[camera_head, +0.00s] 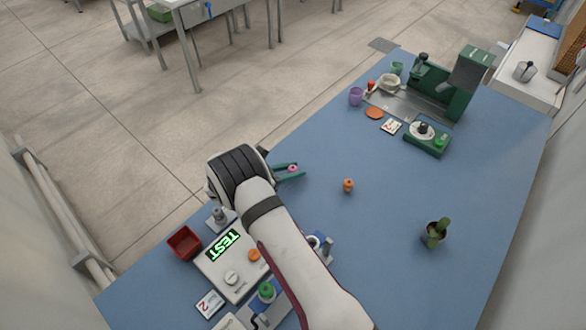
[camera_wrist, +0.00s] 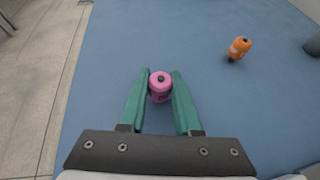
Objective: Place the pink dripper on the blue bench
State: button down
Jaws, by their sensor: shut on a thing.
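The pink dripper (camera_wrist: 160,88) is a small pink bottle-shaped piece with a dark tip. In the wrist view my gripper (camera_wrist: 159,84) has its two green fingers closed on either side of it. In the head view the pink dripper (camera_head: 292,168) shows between the fingertips of my gripper (camera_head: 291,171), over the left part of the blue bench (camera_head: 400,200). I cannot tell whether its base touches the bench. The blue bench (camera_wrist: 110,60) also fills most of the wrist view.
An orange dripper (camera_head: 348,185) stands to the right of my gripper. A potted cactus (camera_head: 436,233) is farther right. A device reading TEST (camera_head: 222,262) and a red bin (camera_head: 184,243) are at the lower left. A green machine (camera_head: 462,85) stands at the back. Mid-bench is mostly clear.

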jog(key=c, duration=0.6)
grip_release()
jog(key=shift+f, duration=0.1)
jog(key=v, duration=1.2)
jog(key=s+d+r+m+g+y, duration=0.5)
jog(key=s+d+r+m+g, duration=0.3)
jog(key=s+d+r+m, duration=0.75)
jog(key=s+a+m+y, duration=0.1)
jog(key=s+m+y, duration=0.2)
jog(key=s+m, duration=0.4)
jog(key=s+a+m+y, duration=0.2)
jog(key=s+m+y, duration=0.2)
jog(key=s+m, duration=0.4)
jog(key=shift+s+a+r+t, duration=0.3)
jog(key=shift+s+a+r, duration=0.05)
jog(key=shift+s+r, duration=0.1)
